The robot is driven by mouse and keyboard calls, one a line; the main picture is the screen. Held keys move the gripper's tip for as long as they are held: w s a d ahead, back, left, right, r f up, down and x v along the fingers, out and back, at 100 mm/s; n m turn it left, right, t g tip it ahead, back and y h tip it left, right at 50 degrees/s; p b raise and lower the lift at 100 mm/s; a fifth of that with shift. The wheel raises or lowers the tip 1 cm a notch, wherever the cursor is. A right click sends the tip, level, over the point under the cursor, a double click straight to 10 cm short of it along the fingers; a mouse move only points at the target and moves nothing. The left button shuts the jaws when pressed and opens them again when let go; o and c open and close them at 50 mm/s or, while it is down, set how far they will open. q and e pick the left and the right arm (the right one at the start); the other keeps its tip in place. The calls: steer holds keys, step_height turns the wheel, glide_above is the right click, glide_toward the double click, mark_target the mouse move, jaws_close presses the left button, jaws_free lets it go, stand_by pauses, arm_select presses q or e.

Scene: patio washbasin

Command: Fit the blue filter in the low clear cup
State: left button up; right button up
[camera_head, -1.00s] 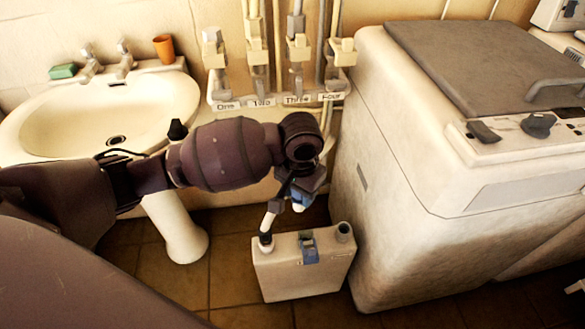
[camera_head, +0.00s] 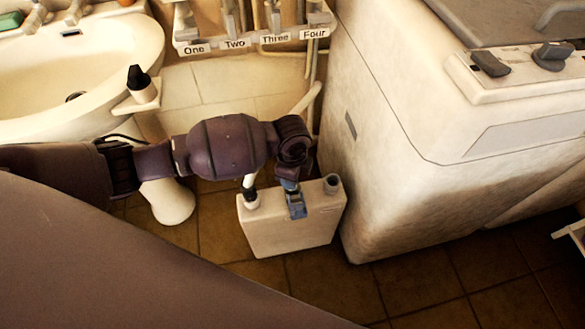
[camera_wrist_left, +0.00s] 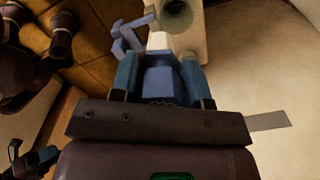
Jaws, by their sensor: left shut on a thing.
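My left gripper (camera_wrist_left: 160,80) is shut on a small blue piece with a pale top, which I take to be the blue filter (camera_wrist_left: 162,86). In the head view the filter is hard to make out, as the wrist covers that spot. The gripper is just above a white box (camera_head: 275,231) on the floor, near its blue clip (camera_head: 297,205). Whether the filter touches the box is unclear. I cannot make out the low clear cup. A dark, blue-tipped part at the wrist view's lower left looks like my right gripper (camera_wrist_left: 40,158); its jaws are unclear.
The box has a right neck (camera_head: 332,184) and a black-collared tube at its left. A large white machine (camera_head: 400,150) stands close on the right. A basin (camera_head: 110,60) and a wall rack labelled One to Four (camera_head: 255,42) are behind. Floor in front is clear.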

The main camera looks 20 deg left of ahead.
arm_select(q)
steer(key=m, duration=0.1)
steer(key=f+m, duration=0.1)
steer(key=shift+w+a+m, duration=0.2)
steer(key=shift+w+m, duration=0.05)
steer(key=shift+m, duration=0.05)
steer(key=m, duration=0.2)
steer(key=w+f+m, duration=0.1)
steer(key=shift+a+m, duration=0.3)
steer(key=f+m+b, duration=0.1)
steer(key=f+m, duration=0.1)
steer(key=m, duration=0.1)
steer(key=f+m+b, duration=0.1)
steer(key=f+m, duration=0.1)
steer(key=m, duration=0.1)
steer(key=shift+w+d+f, duration=0.1)
steer(key=shift+w+f, duration=0.1)
steer(key=shift+f, duration=0.15)
steer(key=shift+w+f+b, duration=0.15)
steer(key=shift+f+b, duration=0.35)
steer(key=shift+f, duration=0.3)
arm_select(e)
steer(key=shift+w+a+f, duration=0.15)
steer(key=shift+f, duration=0.6)
arm_select(q)
steer(key=shift+r, duration=0.1)
